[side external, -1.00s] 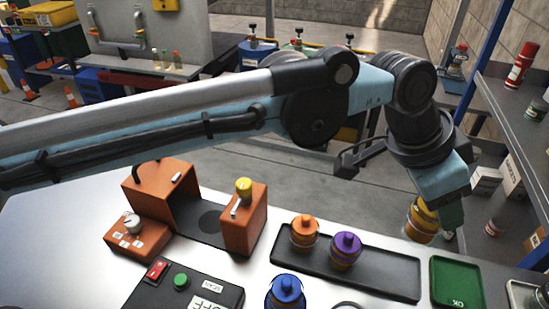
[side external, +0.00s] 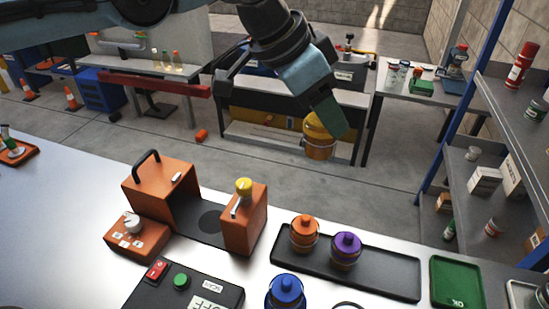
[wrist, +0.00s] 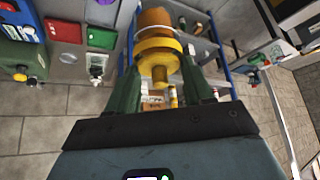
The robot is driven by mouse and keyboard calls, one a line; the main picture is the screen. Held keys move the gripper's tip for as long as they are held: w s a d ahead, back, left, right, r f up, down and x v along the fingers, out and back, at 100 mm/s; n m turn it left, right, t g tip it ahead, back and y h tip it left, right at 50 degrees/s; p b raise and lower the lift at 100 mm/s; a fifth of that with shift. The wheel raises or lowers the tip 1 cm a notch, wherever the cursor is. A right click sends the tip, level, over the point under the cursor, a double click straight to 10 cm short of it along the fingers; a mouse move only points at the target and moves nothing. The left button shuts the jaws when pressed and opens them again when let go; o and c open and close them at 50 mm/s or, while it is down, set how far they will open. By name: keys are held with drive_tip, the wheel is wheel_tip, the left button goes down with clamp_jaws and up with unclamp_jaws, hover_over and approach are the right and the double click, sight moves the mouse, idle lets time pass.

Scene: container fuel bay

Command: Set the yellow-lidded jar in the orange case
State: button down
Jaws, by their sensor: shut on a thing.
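The yellow-lidded jar (side external: 318,145) hangs in the air in the side view, behind and above the dark tray. My gripper (side external: 322,118) is shut on it from above and hides part of its lid. In the wrist view the yellow lid (wrist: 158,50) shows between the two green fingers of my gripper (wrist: 160,80). The orange case (side external: 150,184) stands on the bench to the left and below the jar. It has a handled left block, a right block with a yellow knob, and a dark floor with a round mark between them. That floor is empty.
A dark tray (side external: 385,279) holds an orange-lidded jar (side external: 304,236) and a purple-lidded jar (side external: 345,254). A blue-lidded jar (side external: 286,293) stands in front. A control box (side external: 200,292) sits before the case, and a green tray (side external: 456,283) lies at the right.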

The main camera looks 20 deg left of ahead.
drive_tip(key=s+a+f+n+t+y, duration=0.1)
drive_tip(key=s+a+f+n, duration=0.15)
drive_tip(key=a, duration=0.65)
drive_tip(key=s+a+f+n, duration=0.1)
drive_tip(key=s+a, duration=0.2)
drive_tip(key=a, duration=0.7)
drive_tip(key=shift+m, duration=0.25)
drive_tip(key=shift+d+f, duration=0.2)
drive_tip(key=shift+f, duration=6.55)
drive_tip(key=shift+f, duration=0.7)
drive_tip(key=shift+c, duration=1.5)
unclamp_jaws()
drive_tip(key=shift+o, duration=0.2)
